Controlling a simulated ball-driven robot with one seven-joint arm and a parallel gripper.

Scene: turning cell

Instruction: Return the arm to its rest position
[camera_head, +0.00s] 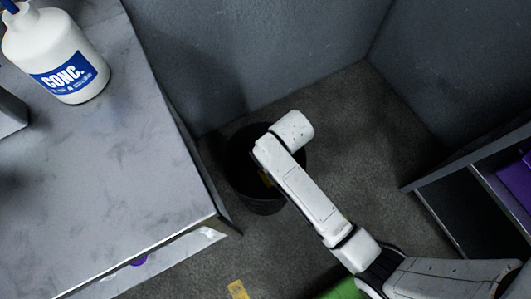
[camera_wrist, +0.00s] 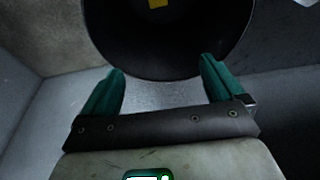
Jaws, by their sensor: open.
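My arm reaches from the lower right toward the middle of the head view, over a dark round bin on the floor (camera_head: 262,203). The arm's own links hide my gripper in that view. In the wrist view my gripper (camera_wrist: 160,82) shows two teal fingers set wide apart with nothing between them. The bin (camera_wrist: 120,50) lies beyond the fingertips in the wrist view. A small yellow thing (camera_wrist: 157,3) lies inside it.
A grey table (camera_head: 120,150) stands at the left, with a white bottle marked "CONC." (camera_head: 62,60) on it. A shelf unit (camera_head: 455,175) with a purple thing (camera_head: 518,180) is at the right. Grey walls meet behind the bin. A yellow patch (camera_head: 237,290) lies on the floor.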

